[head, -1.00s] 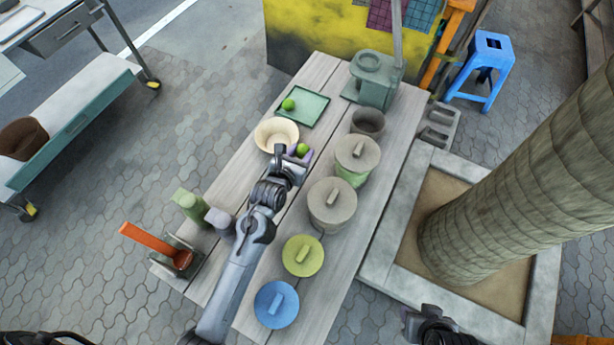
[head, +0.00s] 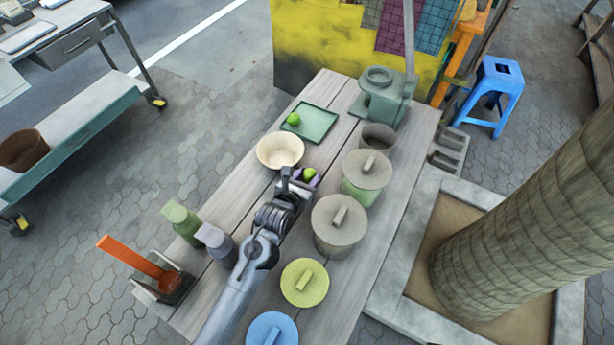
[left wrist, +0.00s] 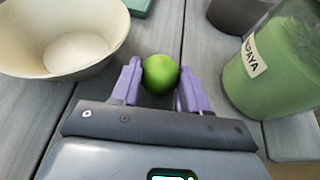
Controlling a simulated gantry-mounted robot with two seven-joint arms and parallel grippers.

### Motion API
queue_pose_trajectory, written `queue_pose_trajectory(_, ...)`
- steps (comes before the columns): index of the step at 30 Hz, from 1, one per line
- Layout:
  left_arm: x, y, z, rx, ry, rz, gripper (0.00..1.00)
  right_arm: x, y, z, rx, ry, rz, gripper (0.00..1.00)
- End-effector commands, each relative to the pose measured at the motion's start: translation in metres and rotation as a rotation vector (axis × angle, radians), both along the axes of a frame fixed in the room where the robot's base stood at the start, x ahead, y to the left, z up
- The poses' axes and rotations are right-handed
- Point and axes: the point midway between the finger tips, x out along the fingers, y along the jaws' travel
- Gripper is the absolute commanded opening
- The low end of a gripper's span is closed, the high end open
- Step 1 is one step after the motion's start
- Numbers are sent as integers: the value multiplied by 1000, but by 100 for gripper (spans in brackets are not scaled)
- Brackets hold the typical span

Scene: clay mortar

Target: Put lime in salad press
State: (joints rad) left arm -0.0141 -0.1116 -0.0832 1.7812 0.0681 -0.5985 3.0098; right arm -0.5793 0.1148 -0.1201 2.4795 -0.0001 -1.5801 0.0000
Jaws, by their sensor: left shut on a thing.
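A green lime (head: 309,174) is between the purple fingers of my left gripper (head: 305,176). In the left wrist view the lime (left wrist: 160,73) shows between both fingertips of the left gripper (left wrist: 158,80), just right of the cream bowl (left wrist: 62,40). A second lime (head: 293,119) lies on the green square tray (head: 318,123). A grey-green device with a ring-shaped top (head: 383,97), which looks like the press, stands at the table's far end, apart from the gripper. My right gripper is not visible.
A dark open pot (head: 378,138) and lidded jars, including the green one (head: 360,192) and a large grey one (head: 338,228), line the right side.

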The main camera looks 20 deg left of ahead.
Motion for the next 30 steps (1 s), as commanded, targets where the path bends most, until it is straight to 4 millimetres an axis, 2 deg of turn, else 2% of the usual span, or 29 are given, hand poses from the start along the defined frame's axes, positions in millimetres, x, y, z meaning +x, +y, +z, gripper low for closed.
queue_pose_trajectory(11, 0, 0, -2, -1, 0, 1, 15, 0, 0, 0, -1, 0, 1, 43)
queue_pose_trajectory(12, 0, 0, -3, -1, 0, 1, 48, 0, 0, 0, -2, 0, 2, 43)
queue_pose_trajectory(17, 0, 0, -2, 0, 0, 1, 70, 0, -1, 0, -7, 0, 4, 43)
queue_pose_trajectory(28, 0, 0, 2, 1, -1, 0, 70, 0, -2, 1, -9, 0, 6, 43)
queue_pose_trajectory(30, -4, 0, 5, -1, 1, 0, 70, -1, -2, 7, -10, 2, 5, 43)
